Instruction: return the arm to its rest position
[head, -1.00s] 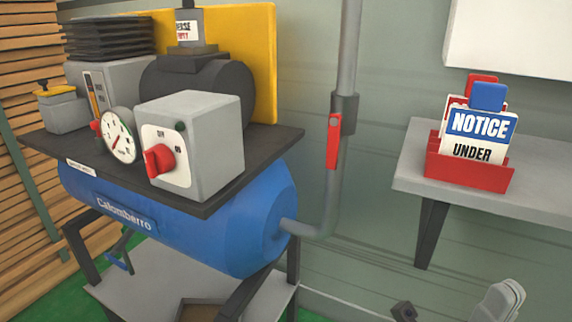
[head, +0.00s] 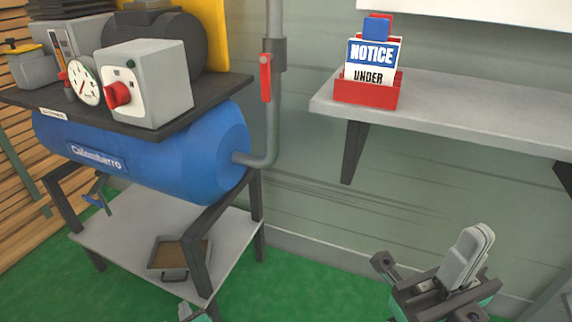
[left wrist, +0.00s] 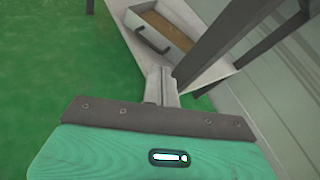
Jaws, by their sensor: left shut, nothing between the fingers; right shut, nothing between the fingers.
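My left gripper (left wrist: 160,84) is shut and empty in the left wrist view, with its grey fingers together ahead of the teal hand. In that view it points toward the grey lower shelf (left wrist: 120,14) with a drawer-like tray (left wrist: 160,38). In the head view only a small part of my left gripper (head: 187,312) shows at the bottom edge, below the stand. My right gripper (head: 470,252) is at the lower right of the head view, with its grey fingers together and pointing up, holding nothing. It appears in front of the wall, below the wall shelf.
A blue compressor tank (head: 150,155) with a red-knobbed control box (head: 155,82) sits on a stand at left. A grey pipe with a red lever (head: 266,78) runs up the wall. A wall shelf (head: 450,105) holds a red sign holder (head: 368,94). Green floor (head: 310,285) lies between.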

